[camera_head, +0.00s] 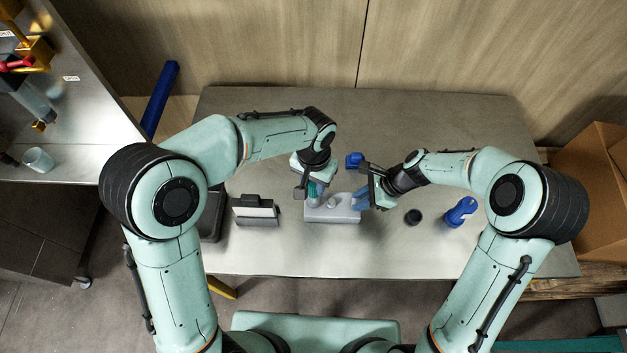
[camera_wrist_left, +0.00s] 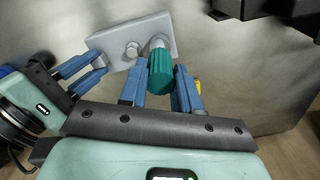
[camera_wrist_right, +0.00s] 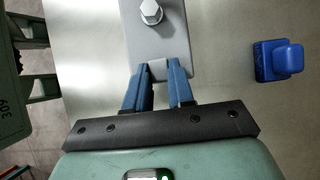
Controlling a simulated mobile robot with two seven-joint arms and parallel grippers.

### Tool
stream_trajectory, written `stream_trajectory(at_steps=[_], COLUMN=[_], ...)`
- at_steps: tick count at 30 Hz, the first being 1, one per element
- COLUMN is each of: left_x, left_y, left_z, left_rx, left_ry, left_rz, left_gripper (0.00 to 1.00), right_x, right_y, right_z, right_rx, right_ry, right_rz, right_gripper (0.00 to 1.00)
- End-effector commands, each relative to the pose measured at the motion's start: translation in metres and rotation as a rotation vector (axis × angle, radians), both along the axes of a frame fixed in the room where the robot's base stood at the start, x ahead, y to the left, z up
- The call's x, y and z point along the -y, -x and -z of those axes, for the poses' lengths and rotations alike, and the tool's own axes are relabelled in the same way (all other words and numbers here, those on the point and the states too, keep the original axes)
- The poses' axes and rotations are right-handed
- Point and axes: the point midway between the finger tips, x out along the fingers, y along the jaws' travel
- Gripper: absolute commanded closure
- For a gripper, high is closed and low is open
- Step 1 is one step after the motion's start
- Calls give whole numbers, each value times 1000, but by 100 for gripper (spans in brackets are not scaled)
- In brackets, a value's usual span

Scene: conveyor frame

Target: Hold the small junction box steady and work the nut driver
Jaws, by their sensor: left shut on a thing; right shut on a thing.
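The small junction box (camera_head: 332,213) is a light grey block on the table, and it also shows in the left wrist view (camera_wrist_left: 112,42) and the right wrist view (camera_wrist_right: 159,38). A hex-headed nut or bolt (camera_wrist_right: 150,12) stands on its top. My right gripper (camera_head: 364,198) is shut on the box's right end, its blue fingers (camera_wrist_right: 158,76) on a narrow grey part. The nut driver (camera_wrist_left: 160,73) has a teal ribbed handle and a grey shaft end at the box. My left gripper (camera_wrist_left: 161,88) is shut around this handle, which also shows in the head view (camera_head: 314,190).
A grey and black block (camera_head: 255,212) stands left of the box, beside a dark tray (camera_head: 211,218). A blue piece (camera_head: 354,160) lies behind my right gripper. A black round piece (camera_head: 413,216) and a blue fixture (camera_head: 460,211) stand at right. The table's front strip is clear.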

Motion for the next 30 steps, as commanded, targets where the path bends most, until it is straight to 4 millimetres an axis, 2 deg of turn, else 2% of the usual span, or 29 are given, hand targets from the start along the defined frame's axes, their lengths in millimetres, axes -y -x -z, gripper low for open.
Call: stream_trajectory(at_steps=[1,4,8,21,30], left_x=[0,0,0,0,0], left_y=[0,0,0,0,1], left_z=[1,1,-2,-45,-51], left_rx=[0,0,1,3,0], left_ry=[1,0,0,1,0], left_rz=[28,90,84,83,83], left_gripper=[99,99,99,99,99], right_x=[3,3,3,3,3], right_y=[5,5,5,5,5], right_z=[7,7,7,7,7], right_rx=[-15,-14,-14,-14,-14], right_ry=[7,7,7,7,7], right_rz=[-1,-2,-2,-2,-2], right_gripper=[100,100,100,100,100])
